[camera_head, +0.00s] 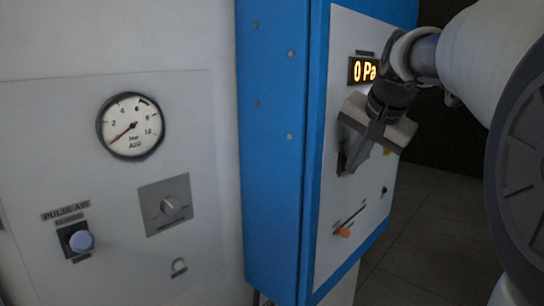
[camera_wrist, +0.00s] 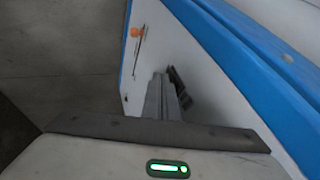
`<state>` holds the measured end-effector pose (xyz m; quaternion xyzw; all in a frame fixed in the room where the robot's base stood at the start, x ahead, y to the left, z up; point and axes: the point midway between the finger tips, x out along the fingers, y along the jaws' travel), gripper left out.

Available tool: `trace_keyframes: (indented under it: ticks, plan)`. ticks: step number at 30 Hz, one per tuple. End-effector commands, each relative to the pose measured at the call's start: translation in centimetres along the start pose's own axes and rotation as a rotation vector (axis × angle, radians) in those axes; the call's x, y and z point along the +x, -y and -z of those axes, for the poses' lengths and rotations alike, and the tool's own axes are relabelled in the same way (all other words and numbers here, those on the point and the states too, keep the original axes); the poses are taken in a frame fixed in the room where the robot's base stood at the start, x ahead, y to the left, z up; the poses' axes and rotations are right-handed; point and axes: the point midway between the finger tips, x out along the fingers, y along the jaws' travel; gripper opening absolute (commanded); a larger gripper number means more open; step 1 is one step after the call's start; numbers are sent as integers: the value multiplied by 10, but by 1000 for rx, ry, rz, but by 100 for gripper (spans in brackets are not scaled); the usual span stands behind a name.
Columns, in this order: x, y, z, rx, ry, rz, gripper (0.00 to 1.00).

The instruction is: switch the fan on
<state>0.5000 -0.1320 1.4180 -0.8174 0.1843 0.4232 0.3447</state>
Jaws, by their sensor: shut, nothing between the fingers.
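The blue cabinet (camera_head: 272,140) has a white front panel (camera_head: 345,60) with a lit display (camera_head: 363,70) reading 0 Pa. My gripper (camera_head: 353,170) is in front of this panel, below the display. Its fingers are shut with nothing between them. A dark switch-like part (camera_head: 341,160) on the panel is partly hidden behind the fingers. In the wrist view, my fingertips (camera_wrist: 158,76) are close beside this dark part (camera_wrist: 180,86); I cannot tell whether they touch it. No label naming the fan is readable, and the switch's position is unclear.
An orange knob (camera_head: 344,232) with a slot sits lower on the panel, also in the wrist view (camera_wrist: 135,32). A yellow part (camera_head: 387,152) is at its right edge. Floor (camera_head: 430,240) is clear.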

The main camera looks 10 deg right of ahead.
Motion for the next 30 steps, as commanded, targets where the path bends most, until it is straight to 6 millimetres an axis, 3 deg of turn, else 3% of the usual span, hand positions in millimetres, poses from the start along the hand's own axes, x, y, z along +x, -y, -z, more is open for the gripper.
trace_keyframes:
  ticks: [18, 30]
  plan:
    - [7, 3, -4, 1, 1, -2, 0]
    - [1, 5, 0, 2, 0, -1, 0]
